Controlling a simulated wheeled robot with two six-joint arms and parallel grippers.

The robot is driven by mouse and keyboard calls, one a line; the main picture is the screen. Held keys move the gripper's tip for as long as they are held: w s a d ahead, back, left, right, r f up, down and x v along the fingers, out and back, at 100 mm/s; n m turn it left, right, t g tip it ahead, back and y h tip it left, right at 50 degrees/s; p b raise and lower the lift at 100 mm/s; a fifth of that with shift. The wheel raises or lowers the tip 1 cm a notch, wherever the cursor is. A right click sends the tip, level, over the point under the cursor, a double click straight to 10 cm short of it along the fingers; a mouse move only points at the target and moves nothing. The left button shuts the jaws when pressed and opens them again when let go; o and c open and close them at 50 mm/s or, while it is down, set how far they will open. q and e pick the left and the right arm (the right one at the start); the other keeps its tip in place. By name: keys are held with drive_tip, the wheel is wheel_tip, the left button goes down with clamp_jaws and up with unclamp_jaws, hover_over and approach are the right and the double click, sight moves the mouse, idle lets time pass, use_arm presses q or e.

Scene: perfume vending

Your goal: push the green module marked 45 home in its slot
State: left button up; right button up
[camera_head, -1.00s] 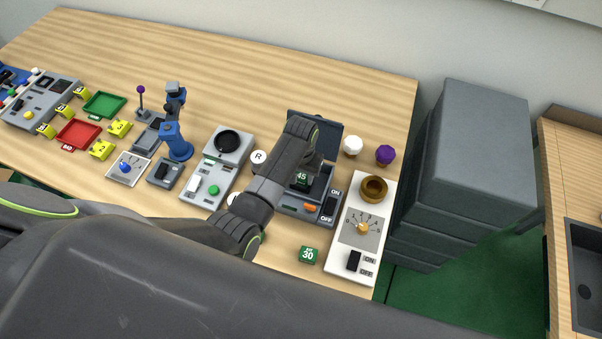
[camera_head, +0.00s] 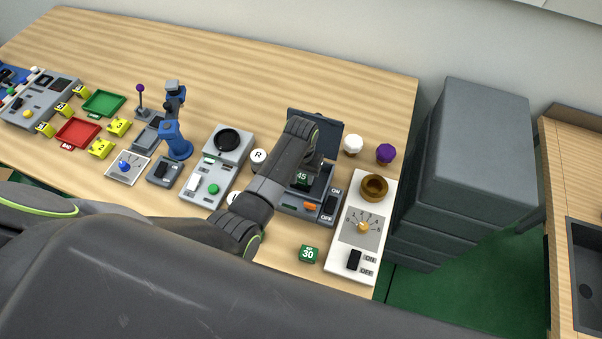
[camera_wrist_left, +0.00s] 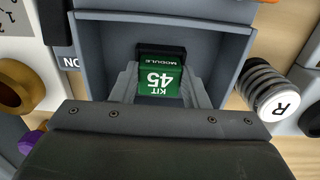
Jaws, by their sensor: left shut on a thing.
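The green module marked 45 (camera_head: 302,179) sits in the grey lidded machine (camera_head: 296,208) at the right part of the table. In the left wrist view the module (camera_wrist_left: 160,84) shows upside down, against a black slot piece (camera_wrist_left: 161,51) inside the grey tray. How deep it sits in the slot I cannot tell. My left gripper (camera_head: 312,174) reaches over the machine from the left. In the left wrist view its two fingers (camera_wrist_left: 160,92) are shut on the module's sides. My right gripper is not in view.
A green block marked 30 (camera_head: 308,254) lies in front of the machine. A white dial panel (camera_head: 345,262) stands to its right. White (camera_head: 353,144) and purple (camera_head: 386,153) knobs stand behind. A round R button (camera_head: 258,157) is close on the left.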

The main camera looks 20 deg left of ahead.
use_arm(q)
drive_tip(key=shift+f+b, duration=0.4)
drive_tip(key=shift+f, duration=0.3)
idle(0.6)
drive_tip(key=shift+s+f, duration=0.2)
drive_tip(key=shift+f, duration=0.05)
idle(0.4)
